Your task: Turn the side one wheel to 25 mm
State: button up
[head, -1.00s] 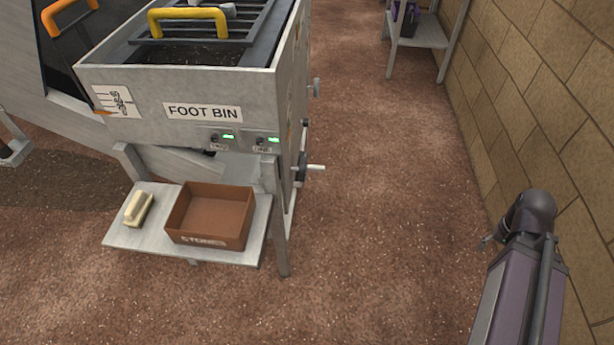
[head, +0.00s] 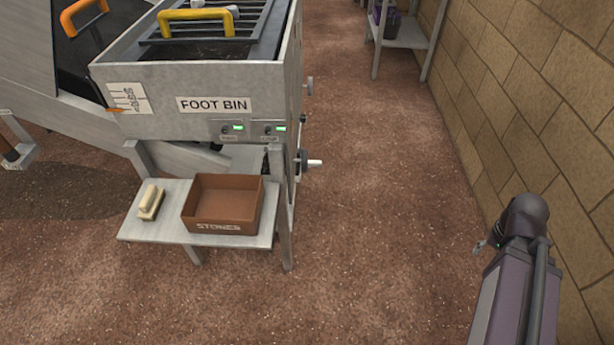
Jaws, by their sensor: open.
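A grey metal machine labelled FOOT BIN (head: 213,104) stands at the left. On its right side, low down, a small wheel or crank with a dark hub and pale handle (head: 313,163) sticks out. A smaller grey knob (head: 309,86) sits higher on the same side. I cannot tell which is the side one wheel, nor read its setting. A white scale plate (head: 130,98) with an orange pointer is on the front left; its figures are too small to read. My gripper (head: 481,246) shows only as a small tip beside my folded arm at the right, empty and well away from the machine.
A shelf (head: 130,228) at the machine's front holds a brown STONES box (head: 224,221) and a pale brush (head: 151,202). A brick wall (head: 530,110) runs along the right, close to my arm. A grey stand (head: 405,32) is at the back. The brown floor between is clear.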

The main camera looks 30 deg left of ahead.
aim_at(304, 160)
jog(key=z, duration=0.05)
jog(key=k, duration=1.55)
jog(key=u, duration=0.95)
jog(key=i, duration=1)
jog(key=u, duration=0.05)
